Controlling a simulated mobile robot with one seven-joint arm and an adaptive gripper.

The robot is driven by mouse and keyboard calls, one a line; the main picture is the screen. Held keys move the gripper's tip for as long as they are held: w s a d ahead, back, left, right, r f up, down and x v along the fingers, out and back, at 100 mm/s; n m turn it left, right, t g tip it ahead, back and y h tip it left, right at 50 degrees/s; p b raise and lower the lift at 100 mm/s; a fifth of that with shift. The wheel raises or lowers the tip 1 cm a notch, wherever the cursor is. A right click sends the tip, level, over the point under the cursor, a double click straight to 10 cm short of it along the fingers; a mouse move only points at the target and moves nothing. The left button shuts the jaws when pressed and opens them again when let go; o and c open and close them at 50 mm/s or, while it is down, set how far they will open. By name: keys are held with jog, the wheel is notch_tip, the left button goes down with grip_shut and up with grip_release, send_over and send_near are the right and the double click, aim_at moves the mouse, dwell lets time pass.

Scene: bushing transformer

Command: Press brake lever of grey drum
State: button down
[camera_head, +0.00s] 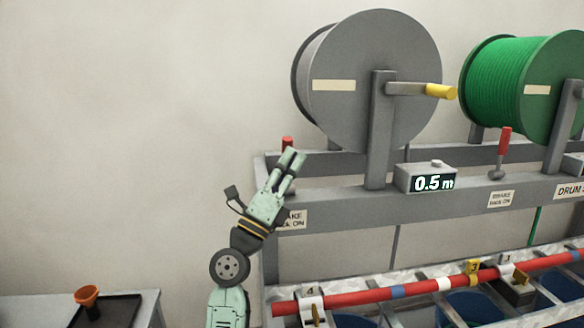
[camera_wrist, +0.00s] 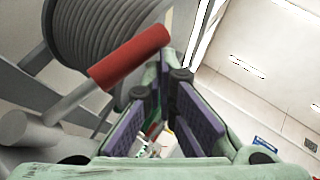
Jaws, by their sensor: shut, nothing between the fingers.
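The grey drum (camera_head: 370,80) hangs on the grey stand, with a crank that has a yellow handle (camera_head: 440,91). Its brake lever has a red handle (camera_head: 287,142), which shows just above my fingertips; the rest of the lever is hidden behind my gripper. My gripper (camera_head: 292,158) is shut and empty, tilted up at the stand's left end. In the wrist view the red brake lever handle (camera_wrist: 130,57) lies left of my gripper (camera_wrist: 172,80), on a grey rod slanting down left. The handle's end is close to the left finger; I cannot tell whether they touch.
A green drum (camera_head: 520,85) with its own red lever (camera_head: 505,142) is to the right. A length counter (camera_head: 427,178) reading 0.5 m sits on the stand beam. A red cable (camera_head: 370,296) runs below. A table with a black tray (camera_head: 105,310) and orange funnel (camera_head: 87,296) is lower left.

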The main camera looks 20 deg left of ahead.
jog(key=shift+w+a+r, duration=0.2)
jog(key=shift+w, duration=0.1)
dwell(0.8)
